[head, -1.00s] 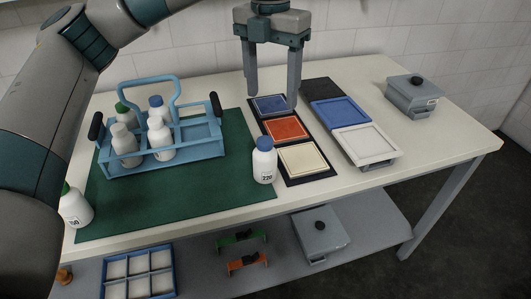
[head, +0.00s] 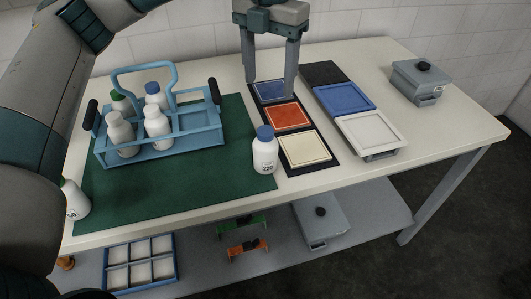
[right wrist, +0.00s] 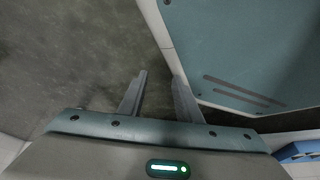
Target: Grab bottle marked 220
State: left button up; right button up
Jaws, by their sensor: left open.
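The bottle marked 220 (head: 265,153) is white with a blue cap. It stands upright at the right edge of the green mat (head: 220,187), beside the cream tile. My left gripper (head: 270,88) is open and empty, fingers pointing down. In the picture it is above and behind the bottle, over the blue tile, clear of the bottle. My right gripper (right wrist: 160,76) shows only in the right wrist view, with its fingers apart and nothing between them.
A blue rack (head: 168,150) holds several bottles on the mat. Another bottle (head: 75,200) stands at the left, partly hidden by my arm. Coloured tiles (head: 287,116) and trays (head: 370,135) lie right of the bottle. A grey lidded box (head: 418,82) stands at the back right.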

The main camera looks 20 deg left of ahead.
pick_arm(q)
jog(key=p, duration=0.3)
send_near(265, 131)
jog(key=f, duration=0.2)
jog(key=w+f, duration=0.1)
jog(key=f, duration=0.2)
jog(key=shift+d+f, duration=0.1)
jog(key=shift+d, duration=0.1)
pick_arm(e)
jog(key=s+d+g+h, duration=0.1)
jog(key=s+d+g, duration=0.2)
jog(key=s, duration=0.9)
jog(key=shift+d+f, duration=0.45)
jog(key=shift+d, duration=0.6)
pick_arm(q)
jog(key=shift+s+a+f+p, duration=0.15)
jog(key=shift+s+f+p, duration=0.05)
jog(key=shift+f+p, duration=0.55)
notch_tip(265, 131, down, 3)
jog(key=shift+s+a+r+p, duration=0.1)
jog(key=shift+s+p, duration=0.05)
jog(key=shift+p, duration=0.6)
jog(key=shift+f, duration=0.45)
pick_arm(e)
notch_tip(265, 131, up, 3)
jog(key=shift+s+r, duration=0.1)
pick_arm(q)
jog(key=shift+s, duration=0.1)
grip_shut()
